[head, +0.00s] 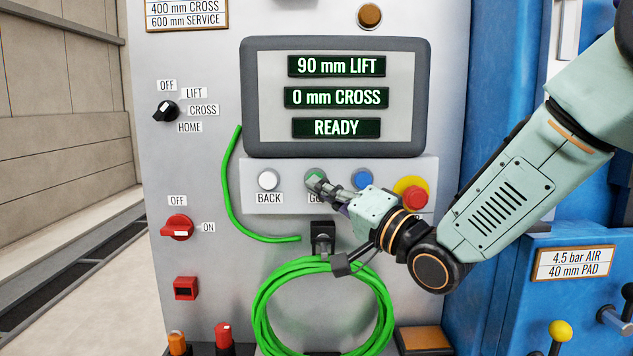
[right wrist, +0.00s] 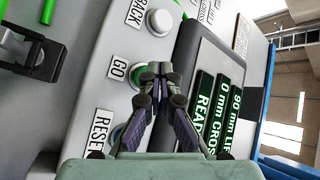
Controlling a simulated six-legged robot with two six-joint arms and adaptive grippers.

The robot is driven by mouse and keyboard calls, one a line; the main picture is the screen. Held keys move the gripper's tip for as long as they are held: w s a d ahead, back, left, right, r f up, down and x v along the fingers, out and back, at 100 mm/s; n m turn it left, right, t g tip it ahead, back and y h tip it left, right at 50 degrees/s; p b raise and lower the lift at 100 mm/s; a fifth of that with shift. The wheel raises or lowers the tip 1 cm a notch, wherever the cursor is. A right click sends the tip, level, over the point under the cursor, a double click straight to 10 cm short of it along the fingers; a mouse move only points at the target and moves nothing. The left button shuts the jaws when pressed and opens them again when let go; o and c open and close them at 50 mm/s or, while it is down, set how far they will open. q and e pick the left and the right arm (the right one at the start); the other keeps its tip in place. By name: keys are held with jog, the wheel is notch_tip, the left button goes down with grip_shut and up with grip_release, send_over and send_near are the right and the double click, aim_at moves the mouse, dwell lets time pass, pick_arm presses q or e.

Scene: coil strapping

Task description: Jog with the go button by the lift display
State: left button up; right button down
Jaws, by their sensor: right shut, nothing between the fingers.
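The green GO button (head: 315,175) sits on the light strip below the lift display (head: 420,90), between the white BACK button (head: 268,180) and a blue button (head: 362,180). The display reads 90 mm LIFT, 0 mm CROSS, READY. My right gripper (head: 318,184) is shut and empty, its fingertips at the GO button and partly covering it. In the right wrist view, the fingertips (right wrist: 160,70) overlap the edge of the GO button (right wrist: 139,77). I cannot tell whether they touch it. My left gripper is not in view.
A red stop button (head: 414,196) on a yellow base is right of the blue button, close to my right gripper. A coiled green hose (head: 262,310) hangs below. A black selector knob (head: 165,111) and a red switch (head: 177,227) are on the left.

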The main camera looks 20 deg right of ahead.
jog(key=shift+a+r, duration=0.1)
jog(key=shift+r, duration=0.1)
jog(key=shift+w+f, duration=0.15)
jog(key=shift+w, duration=0.3)
jog(key=shift+s, duration=0.2)
jog(key=shift+w, duration=0.1)
